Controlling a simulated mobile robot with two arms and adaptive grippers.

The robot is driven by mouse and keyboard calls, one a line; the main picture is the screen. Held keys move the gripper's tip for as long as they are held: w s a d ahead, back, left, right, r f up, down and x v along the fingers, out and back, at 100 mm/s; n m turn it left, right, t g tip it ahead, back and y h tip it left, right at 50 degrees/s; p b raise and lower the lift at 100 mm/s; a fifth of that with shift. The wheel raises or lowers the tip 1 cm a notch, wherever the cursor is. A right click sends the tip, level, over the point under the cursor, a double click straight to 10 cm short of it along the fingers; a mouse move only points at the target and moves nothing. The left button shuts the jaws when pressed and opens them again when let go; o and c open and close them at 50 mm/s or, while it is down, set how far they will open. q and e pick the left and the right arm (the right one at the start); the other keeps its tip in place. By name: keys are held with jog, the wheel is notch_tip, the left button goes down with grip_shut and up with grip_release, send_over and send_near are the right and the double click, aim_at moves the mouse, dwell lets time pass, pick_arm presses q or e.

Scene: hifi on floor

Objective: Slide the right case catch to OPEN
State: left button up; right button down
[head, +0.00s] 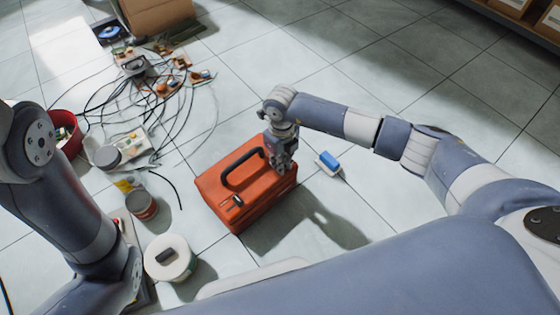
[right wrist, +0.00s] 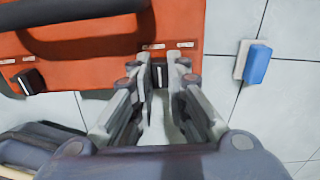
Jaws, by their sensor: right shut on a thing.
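The orange case (head: 222,182) lies on the tiled floor with its black handle (head: 243,160) on top. The left case catch (head: 233,202), black with a white line, shows at the near edge; it also shows in the right wrist view (right wrist: 30,82). The right case catch (right wrist: 159,74) is a dark piece between the fingertips of my right gripper (right wrist: 162,82), mostly covered by them. My right gripper (head: 281,163) points down at the case's right end and is shut on this catch. Small white labels (right wrist: 153,46) sit above it, too blurred to read. My left gripper is out of view.
A blue and white block (head: 329,162) lies on the floor right of the case. Tins (head: 141,206), a white round tub (head: 168,262), a red bucket (head: 70,140) and tangled cables with circuit boards (head: 162,88) crowd the left. Floor to the right is mostly clear.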

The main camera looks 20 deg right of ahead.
jog(key=shift+w+d, duration=0.35)
jog(key=shift+d, duration=0.35)
jog(key=shift+w+d, duration=0.35)
jog(key=shift+d, duration=0.3)
jog(key=c, duration=1.6)
grip_release()
jog(key=shift+o, duration=0.2)
notch_tip(320, 180, up, 12)
